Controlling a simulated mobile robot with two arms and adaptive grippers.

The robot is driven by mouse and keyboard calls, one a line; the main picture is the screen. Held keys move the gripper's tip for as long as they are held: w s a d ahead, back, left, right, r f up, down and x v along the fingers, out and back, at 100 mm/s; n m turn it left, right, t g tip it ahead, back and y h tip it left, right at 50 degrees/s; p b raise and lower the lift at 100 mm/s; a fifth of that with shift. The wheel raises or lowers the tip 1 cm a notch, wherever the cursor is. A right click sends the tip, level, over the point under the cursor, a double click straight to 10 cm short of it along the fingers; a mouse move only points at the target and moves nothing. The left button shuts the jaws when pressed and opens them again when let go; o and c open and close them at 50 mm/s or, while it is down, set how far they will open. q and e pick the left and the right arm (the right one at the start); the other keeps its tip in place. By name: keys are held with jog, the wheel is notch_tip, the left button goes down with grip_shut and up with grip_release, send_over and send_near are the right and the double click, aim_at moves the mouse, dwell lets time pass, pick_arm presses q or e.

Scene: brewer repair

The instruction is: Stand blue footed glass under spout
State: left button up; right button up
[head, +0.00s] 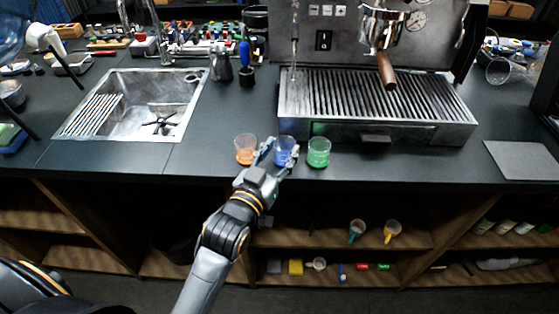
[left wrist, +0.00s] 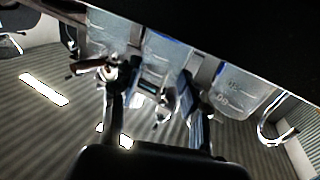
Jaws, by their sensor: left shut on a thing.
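A blue footed glass (head: 284,148) stands at the counter's front edge, between an orange glass (head: 245,148) and a green glass (head: 319,151). My left gripper (head: 277,153) is shut on the blue glass, one finger on each side. In the left wrist view the fingers (left wrist: 158,98) flank a bluish clear glass (left wrist: 168,58); its foot is hard to make out. The espresso machine (head: 345,45) stands behind, with a portafilter (head: 381,28) and its brown handle over the right part of the drip grate (head: 375,98). My right gripper is not in view.
A sink (head: 140,105) lies to the left, with a pitcher (head: 220,65) by its back right corner. A grey mat (head: 520,160) lies at the right. The drip grate looks empty. Open shelves with small items are below the counter.

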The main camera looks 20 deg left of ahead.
pick_arm(q)
jog(key=shift+f, duration=0.1)
jog(key=o, duration=1.2)
jog(key=shift+c, duration=0.2)
jog(key=s+a+b, duration=0.1)
jog(key=s, duration=1.1)
jog(key=shift+a, duration=0.15)
